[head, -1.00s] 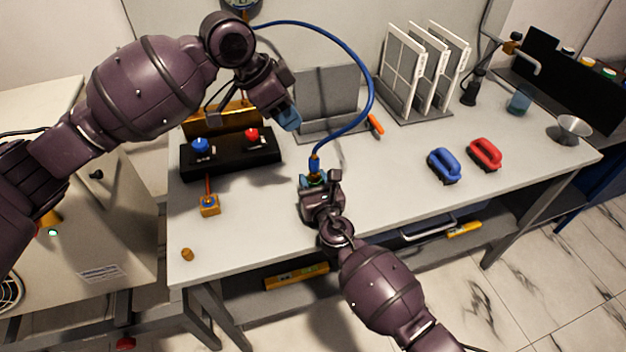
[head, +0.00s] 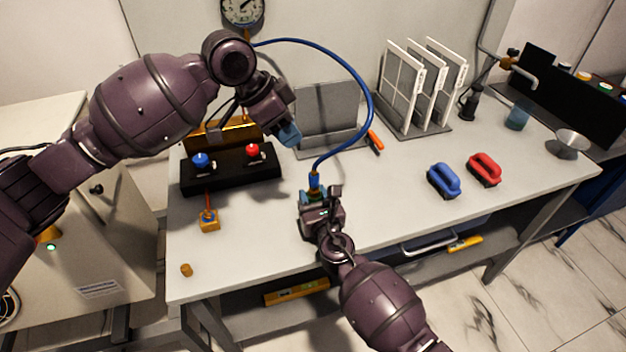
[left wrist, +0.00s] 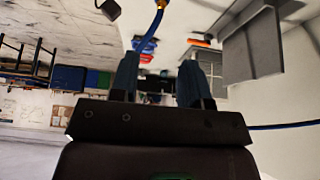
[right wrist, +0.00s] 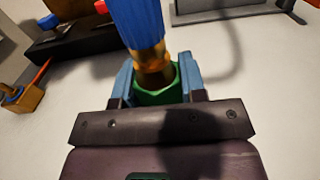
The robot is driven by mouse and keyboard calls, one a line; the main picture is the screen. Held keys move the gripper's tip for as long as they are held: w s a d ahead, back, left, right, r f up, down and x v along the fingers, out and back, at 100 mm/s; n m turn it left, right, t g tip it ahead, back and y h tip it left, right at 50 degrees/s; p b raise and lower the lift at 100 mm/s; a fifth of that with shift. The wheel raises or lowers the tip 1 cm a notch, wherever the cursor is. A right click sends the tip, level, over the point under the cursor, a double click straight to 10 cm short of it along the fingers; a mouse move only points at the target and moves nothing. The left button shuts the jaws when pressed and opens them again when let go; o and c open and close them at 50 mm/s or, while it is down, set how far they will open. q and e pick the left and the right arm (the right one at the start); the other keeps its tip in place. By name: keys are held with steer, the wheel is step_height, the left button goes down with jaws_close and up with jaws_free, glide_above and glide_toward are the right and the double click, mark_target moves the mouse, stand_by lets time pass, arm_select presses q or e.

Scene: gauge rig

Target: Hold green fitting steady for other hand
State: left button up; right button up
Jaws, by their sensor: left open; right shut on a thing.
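The green fitting (right wrist: 160,96) sits between the blue fingers of my right gripper (right wrist: 156,80), which is shut on it. The brass end of the blue hose (right wrist: 138,20) stands in or against the top of the fitting; I cannot tell how deep it sits. In the head view my right gripper (head: 314,196) holds the fitting above the table, and the hose (head: 366,95) arcs up to the gauge (head: 242,12). My left gripper (head: 290,136) is open and empty, higher up near the grey panel. Its spread fingers show in the left wrist view (left wrist: 158,80).
A black block with a blue knob (head: 201,160) and a red knob (head: 253,150) stands at the left. A yellow block (head: 209,220) and a small brass piece (head: 186,270) lie nearer.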

arm_select(q)
steer(key=shift+o, duration=1)
steer(key=shift+d+r, duration=0.25)
steer(key=shift+r, duration=0.1)
steer(key=m+g+y, duration=0.2)
steer(key=m+y, duration=0.1)
steer(key=y, duration=0.3)
glide_above(315, 168)
step_height(315, 168, down, 3)
steer(key=shift+r, duration=0.2)
step_height(315, 168, down, 12)
steer(key=shift+r, duration=0.1)
steer(key=shift+c, duration=0.3)
